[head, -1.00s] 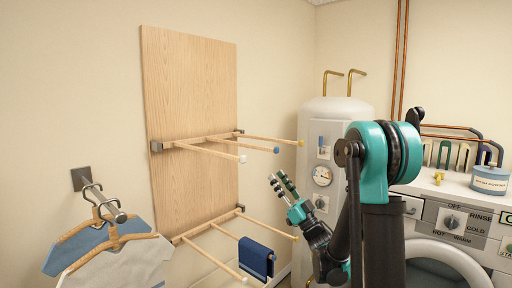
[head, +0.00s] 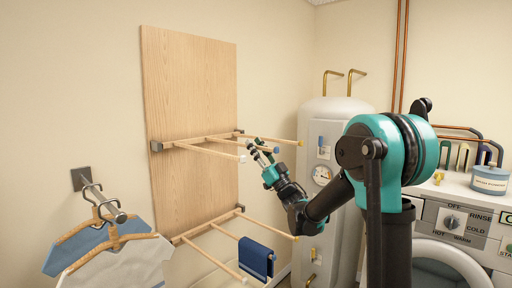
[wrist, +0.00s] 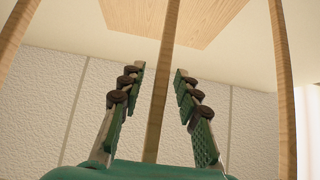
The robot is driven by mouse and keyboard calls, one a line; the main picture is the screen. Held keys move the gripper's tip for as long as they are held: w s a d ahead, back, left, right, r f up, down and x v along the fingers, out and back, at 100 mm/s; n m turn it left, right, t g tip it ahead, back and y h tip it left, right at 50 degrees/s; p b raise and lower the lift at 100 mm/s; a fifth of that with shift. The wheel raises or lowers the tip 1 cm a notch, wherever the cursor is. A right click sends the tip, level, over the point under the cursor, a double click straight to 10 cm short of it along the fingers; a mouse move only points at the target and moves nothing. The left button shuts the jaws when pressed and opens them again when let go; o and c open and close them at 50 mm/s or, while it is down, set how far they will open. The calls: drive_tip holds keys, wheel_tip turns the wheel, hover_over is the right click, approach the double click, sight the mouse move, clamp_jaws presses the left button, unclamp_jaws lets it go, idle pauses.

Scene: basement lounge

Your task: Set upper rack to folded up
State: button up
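The upper rack (head: 205,150) is a wooden frame of three rods sticking out roughly level from a tall wooden board (head: 190,85). The rod tips are white, blue and orange. My gripper (head: 258,148) is at the outer end of the rods, by the blue-tipped middle rod. In the wrist view my gripper (wrist: 158,80) is open, with one finger on each side of the middle rod (wrist: 160,90). I cannot tell whether a finger touches it. The other two rods pass outside the fingers.
A lower rack (head: 220,229) sticks out below with a blue cloth (head: 256,258) on it. Hangers with garments (head: 110,245) hang at the left. A white water tank (head: 325,125) stands behind my arm, and a washing machine (head: 455,225) is at the right.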

drive_tip(key=shift+c, duration=0.3)
clamp_jaws()
drive_tip(key=shift+r, duration=0.1)
